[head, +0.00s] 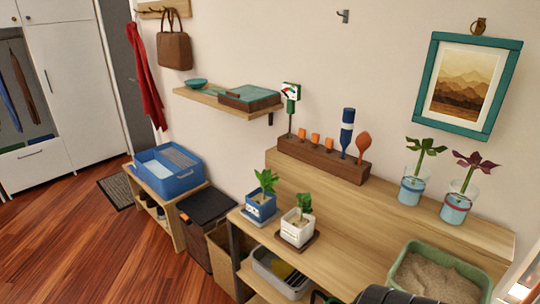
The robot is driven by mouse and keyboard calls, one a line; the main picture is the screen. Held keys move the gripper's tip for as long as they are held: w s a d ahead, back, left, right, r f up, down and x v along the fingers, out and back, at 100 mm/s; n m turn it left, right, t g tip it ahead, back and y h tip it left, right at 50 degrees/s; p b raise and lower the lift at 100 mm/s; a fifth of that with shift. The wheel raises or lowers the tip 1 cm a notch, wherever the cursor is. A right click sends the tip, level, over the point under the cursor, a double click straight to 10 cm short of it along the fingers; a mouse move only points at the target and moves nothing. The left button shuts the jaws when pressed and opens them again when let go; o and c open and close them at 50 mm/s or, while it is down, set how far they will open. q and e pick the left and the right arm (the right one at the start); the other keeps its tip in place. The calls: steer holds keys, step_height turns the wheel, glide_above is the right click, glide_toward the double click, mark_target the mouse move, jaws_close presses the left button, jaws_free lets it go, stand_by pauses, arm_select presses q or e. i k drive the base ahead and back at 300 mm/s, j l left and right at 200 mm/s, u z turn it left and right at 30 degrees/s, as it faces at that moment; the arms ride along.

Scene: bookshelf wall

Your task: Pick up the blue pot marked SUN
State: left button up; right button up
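A small blue pot (261,209) with a leafy green plant stands upright at the left end of the wooden bench, on a light saucer. A pale label shows on its front, but the writing is too small to read. A white pot (296,229) with a similar plant stands close to its right on a brown saucer. Neither of my grippers shows in the head view. A black rounded shape (385,296) is cut off at the bottom edge; I cannot tell whether it is part of my arm.
A green planter (403,270) of soil stands at the front right of the bench. A raised ledge behind carries a wooden rack (325,160) of tools and two glass vases (412,190). A grey bin (277,277) sits below. The bench middle is clear.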

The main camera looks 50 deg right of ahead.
mark_target(261, 202)
steer(key=i+z, duration=0.45)
steer(key=i+j+z, duration=0.1)
steer(key=i+z, duration=0.35)
steer(key=i+j+z, duration=0.4)
steer(key=i+l, duration=0.1)
steer(key=i, duration=0.05)
